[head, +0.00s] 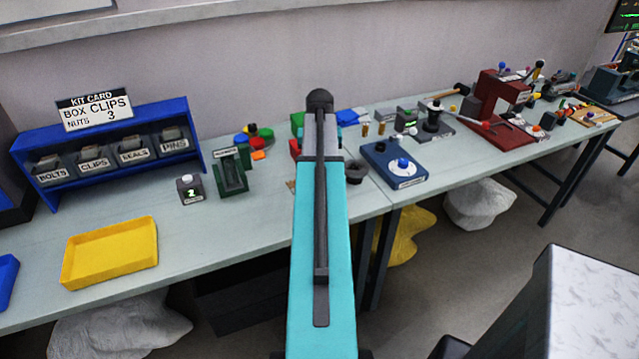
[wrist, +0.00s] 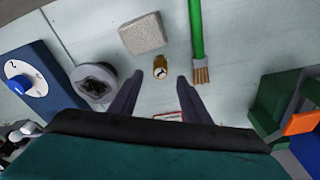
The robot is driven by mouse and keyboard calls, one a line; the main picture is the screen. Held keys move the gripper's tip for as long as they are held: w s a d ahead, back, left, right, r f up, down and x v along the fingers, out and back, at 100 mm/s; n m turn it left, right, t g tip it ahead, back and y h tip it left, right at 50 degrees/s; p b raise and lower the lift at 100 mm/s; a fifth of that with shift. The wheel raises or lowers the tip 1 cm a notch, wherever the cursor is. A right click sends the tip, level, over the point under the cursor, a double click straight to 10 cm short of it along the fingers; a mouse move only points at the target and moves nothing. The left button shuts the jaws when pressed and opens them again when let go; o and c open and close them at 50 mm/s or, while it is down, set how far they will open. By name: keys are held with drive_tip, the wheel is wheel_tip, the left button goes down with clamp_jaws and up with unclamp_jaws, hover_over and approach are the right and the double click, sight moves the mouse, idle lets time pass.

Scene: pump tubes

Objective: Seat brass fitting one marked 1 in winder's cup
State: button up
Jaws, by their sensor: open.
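In the wrist view a small brass fitting (wrist: 160,68) with a pale, marked end stands on the bench between and just beyond my fingertips. Its number is too small to read. My gripper (wrist: 160,76) is open and empty, its two dark fingers on either side of the near space. In the head view my arm hides the gripper and this fitting. Two small brass pieces (head: 365,130) (head: 381,128) stand farther along the bench. A dark device with a post and a lever (head: 432,122) may be the winder; I cannot make out its cup.
A grey round pot (wrist: 95,82) and a blue dial box (wrist: 40,75) lie left of the fitting. A grey block (wrist: 142,35) and a green-handled brush (wrist: 197,40) lie close behind and right. A dark green holder (wrist: 275,100) is at the right.

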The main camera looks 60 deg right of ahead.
drive_tip(key=shift+f, duration=0.1)
idle(0.3)
drive_tip(key=shift+w+d+f+p, duration=0.15)
drive_tip(key=shift+f+p, duration=0.45)
drive_tip(key=shift+f, duration=0.7)
drive_tip(key=shift+s+d+f+p, duration=0.1)
drive_tip(key=shift+f+p, duration=0.45)
drive_tip(key=shift+f, duration=0.7)
clamp_jaws()
